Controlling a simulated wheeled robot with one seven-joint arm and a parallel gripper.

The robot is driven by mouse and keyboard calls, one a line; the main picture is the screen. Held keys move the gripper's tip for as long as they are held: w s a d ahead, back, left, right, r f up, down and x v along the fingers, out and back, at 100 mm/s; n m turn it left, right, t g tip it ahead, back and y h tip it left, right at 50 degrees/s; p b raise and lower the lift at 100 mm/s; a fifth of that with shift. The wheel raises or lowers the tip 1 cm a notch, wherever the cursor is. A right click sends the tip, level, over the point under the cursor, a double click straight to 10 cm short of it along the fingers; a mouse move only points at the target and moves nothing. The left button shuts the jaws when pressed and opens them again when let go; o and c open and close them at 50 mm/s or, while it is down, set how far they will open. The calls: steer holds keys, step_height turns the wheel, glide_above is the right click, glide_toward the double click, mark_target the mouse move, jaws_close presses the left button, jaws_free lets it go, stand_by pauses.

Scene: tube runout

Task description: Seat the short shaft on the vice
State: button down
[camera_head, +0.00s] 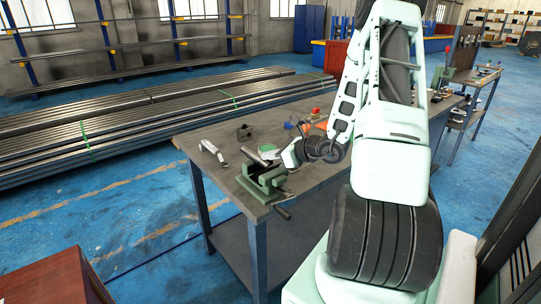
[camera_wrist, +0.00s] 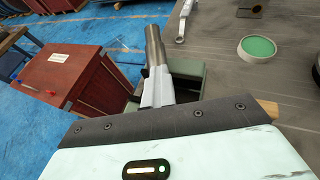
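The short shaft (camera_wrist: 155,45), a grey metal cylinder, sticks out beyond the pale fingers of my gripper (camera_wrist: 157,88) in the wrist view. My gripper appears shut on it, though the grip itself is partly hidden. The green vice (camera_head: 262,184) stands at the near left corner of the workbench. In the head view my gripper (camera_head: 288,158) is right at the vice's far side, low over the bench. Part of the vice (camera_wrist: 190,72) shows just right of the shaft in the wrist view. I cannot tell whether shaft and vice touch.
A round green-topped disc (camera_wrist: 258,48) lies on the workbench (camera_head: 204,137) close to the vice. A wrench-like tool (camera_head: 212,152) and a dark bracket (camera_head: 244,132) lie farther back. A red-brown cabinet (camera_wrist: 72,68) stands on the blue floor beyond the bench edge.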

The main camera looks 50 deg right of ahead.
steer(key=shift+w+d+r+n+g+y+p, duration=0.1)
steer(key=shift+d+n+g+y+p, duration=0.1)
steer(key=shift+n+g+y+p, duration=0.5)
steer(key=shift+w+d+r+n+g+y+p, duration=0.15)
steer(key=shift+n+y+p, duration=0.3)
steer(key=shift+n+p, duration=0.45)
steer(key=shift+d+r+n+g+y+p, duration=0.1)
steer(key=shift+d+n+g+y+p, duration=0.2)
steer(key=shift+n+y+p, duration=0.55)
steer(key=shift+w+d+r+n+g+y+p, duration=0.1)
steer(key=shift+d+n+g+y+p, duration=0.15)
steer(key=shift+n+g+p, duration=0.7)
steer(key=shift+w+d+r+n+g+y+p, duration=0.1)
steer(key=shift+n+g+y+p, duration=0.35)
steer(key=shift+p, duration=0.65)
steer(key=shift+d+r+n+g+p, duration=0.1)
steer(key=shift+d+n+g+p, duration=0.1)
steer(key=shift+n+g+p, duration=0.45)
steer(key=shift+w+d+r+n+g+y+p, duration=0.1)
steer(key=shift+d+n+g+y+p, duration=0.1)
steer(key=shift+n+g, duration=0.3)
steer(key=shift+w+d+r+n+g+y+p, duration=0.1)
steer(key=shift+n+g+y+p, duration=0.1)
steer(key=shift+n+g, duration=0.3)
steer(key=shift+d+r+n+g+p, duration=0.1)
steer(key=shift+d+n+g+p, duration=0.1)
steer(key=shift+n+g, duration=0.5)
steer(key=shift+d+n+g+p, duration=0.15)
steer(key=shift+d+n+g, duration=0.05)
steer(key=shift+n+g, duration=0.45)
